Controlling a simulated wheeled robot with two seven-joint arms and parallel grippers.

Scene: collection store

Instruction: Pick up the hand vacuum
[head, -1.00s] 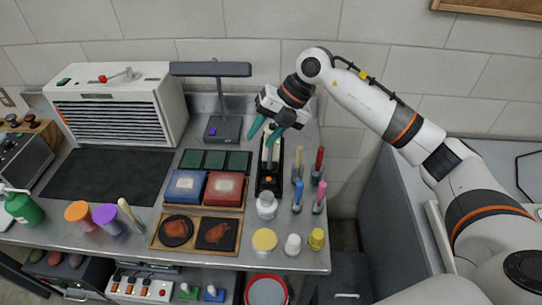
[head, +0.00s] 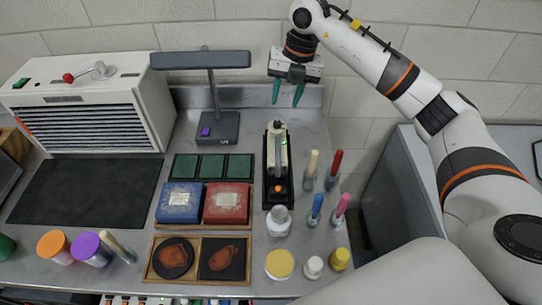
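What looks like the hand vacuum (head: 277,151) is a pale and black device with a grey handle and an orange button. It rests upright in a black tray-like base (head: 268,197) on the metal bench, right of the red box. My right gripper (head: 287,101) is above and behind it, close to the back wall in the picture. Its two teal fingers point down, apart, with nothing between them. The vacuum is in full view and apart from the fingers. My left gripper is not in view.
A desk lamp (head: 210,62) stands left of the vacuum. Blue (head: 180,203) and red (head: 226,203) boxes sit left of it. A white jar (head: 278,221) stands just in front. Several coloured tools (head: 310,170) stand upright to its right. A black mat (head: 85,190) lies clear at left.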

